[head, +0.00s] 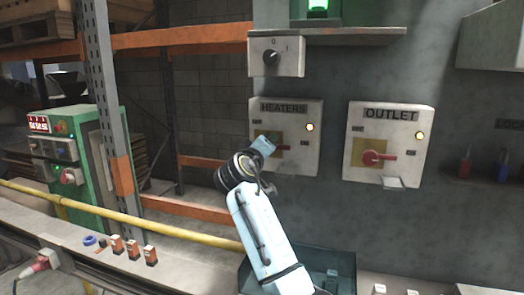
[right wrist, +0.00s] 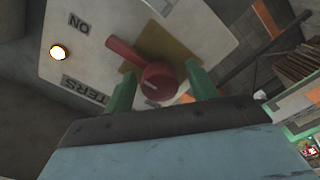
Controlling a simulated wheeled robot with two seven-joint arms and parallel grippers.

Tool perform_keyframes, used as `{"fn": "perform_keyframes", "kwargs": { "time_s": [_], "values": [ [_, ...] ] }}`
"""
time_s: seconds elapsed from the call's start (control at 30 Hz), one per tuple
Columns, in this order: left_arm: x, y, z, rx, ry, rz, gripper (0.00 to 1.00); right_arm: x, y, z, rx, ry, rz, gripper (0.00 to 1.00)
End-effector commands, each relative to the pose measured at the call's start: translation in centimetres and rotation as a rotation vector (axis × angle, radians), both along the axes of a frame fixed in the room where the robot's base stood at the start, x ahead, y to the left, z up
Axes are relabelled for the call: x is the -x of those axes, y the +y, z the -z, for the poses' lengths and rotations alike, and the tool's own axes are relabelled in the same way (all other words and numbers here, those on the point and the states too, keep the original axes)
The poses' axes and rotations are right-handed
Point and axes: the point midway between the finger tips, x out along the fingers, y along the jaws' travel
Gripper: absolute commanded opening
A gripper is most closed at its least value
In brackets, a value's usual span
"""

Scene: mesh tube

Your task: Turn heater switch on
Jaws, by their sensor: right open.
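The white HEATERS switch box (head: 298,167) is on the grey wall, with a lit amber lamp (head: 310,127) at its upper right. My right gripper (head: 268,142) is at the left half of this box and covers most of its red switch (head: 286,147). In the right wrist view, the red switch (right wrist: 157,80) lies between the green, spread fingers of the right gripper (right wrist: 162,90). Its lever points up-left, toward the side with the ON label (right wrist: 78,23). Contact between fingers and switch is unclear. My left gripper is out of view.
A similar OUTLET box (head: 388,120) with a red switch and lit lamp is to the right. A small 0/1 knob box (head: 276,57) is above. A yellow rail (head: 130,216) and orange shelving (head: 190,36) are at left.

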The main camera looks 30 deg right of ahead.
Motion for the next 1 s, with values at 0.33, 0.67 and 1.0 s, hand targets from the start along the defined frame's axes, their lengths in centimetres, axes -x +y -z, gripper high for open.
{"fn": "perform_keyframes", "kwargs": {
  "time_s": [0.33, 0.67, 1.0],
  "values": [
    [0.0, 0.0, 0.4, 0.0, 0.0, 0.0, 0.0, 3.5, 4.2, 0.2, -0.002, -0.002, -0.004, 0.57],
    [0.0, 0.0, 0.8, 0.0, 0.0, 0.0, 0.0, 7.6, 9.0, 0.1, -0.002, 0.001, -0.002, 0.57],
    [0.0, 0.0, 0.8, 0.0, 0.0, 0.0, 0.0, 8.7, 10.2, 0.0, -0.001, 0.001, -0.001, 0.57]
  ]
}}
